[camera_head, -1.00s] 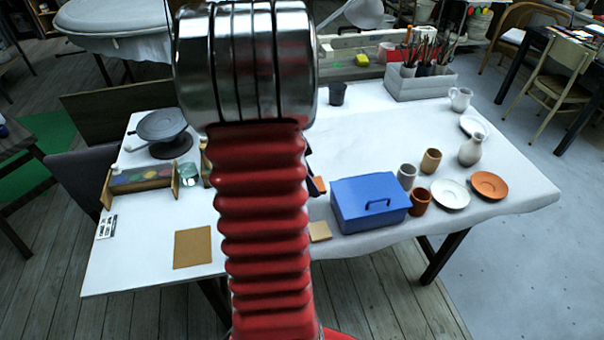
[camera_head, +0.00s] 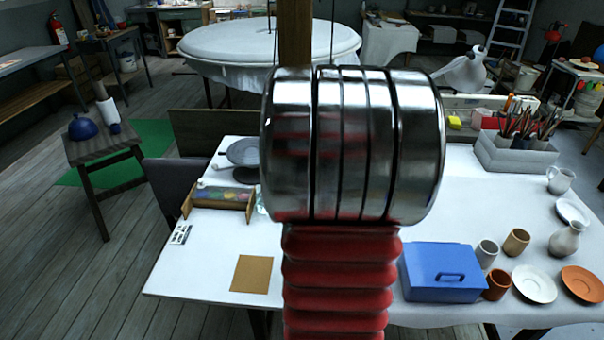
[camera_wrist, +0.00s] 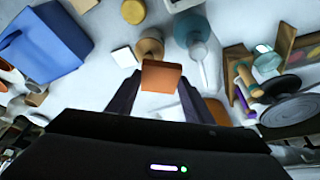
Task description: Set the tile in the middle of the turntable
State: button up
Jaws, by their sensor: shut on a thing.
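An orange-brown square tile (camera_wrist: 161,76) is gripped between the two dark fingers of my gripper (camera_wrist: 160,82) in the wrist view. The gripper is shut on it, with the tile apart from the turntable. The turntable (camera_head: 243,152) is a dark grey round disc at the back left of the white table in the head view, its right part hidden by my arm. It also shows in the wrist view (camera_wrist: 292,110) at the right edge, well to the right of the tile. In the head view my arm hides the gripper and tile.
The white table (camera_head: 205,265) carries a brown board (camera_head: 252,274) at front left and a wooden paint rack (camera_head: 218,198) in front of the turntable. A blue box (camera_head: 436,285), cups and saucers stand at the right. A white tile (camera_wrist: 125,57) lies left of my gripper.

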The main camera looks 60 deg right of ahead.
jog(key=w+a+n+t+y, duration=0.1)
jog(key=w+a+n+t, duration=0.1)
jog(key=w+a+n, duration=0.65)
jog(key=w+a+n+t+y, duration=0.1)
jog(key=w+a+n+t, duration=0.15)
jog(key=w+a, duration=1.05)
jog(key=w+a+n+y, duration=0.1)
jog(key=w+a+n, duration=0.2)
jog(key=a, duration=0.8)
jog(key=w+a+n+y, duration=0.1)
jog(key=w+a+n, duration=0.3)
jog(key=w+a, duration=0.4)
jog(key=a, duration=0.4)
jog(key=shift+w+a+r, duration=0.15)
jog(key=shift+a+r, duration=0.1)
jog(key=shift+r, duration=0.15)
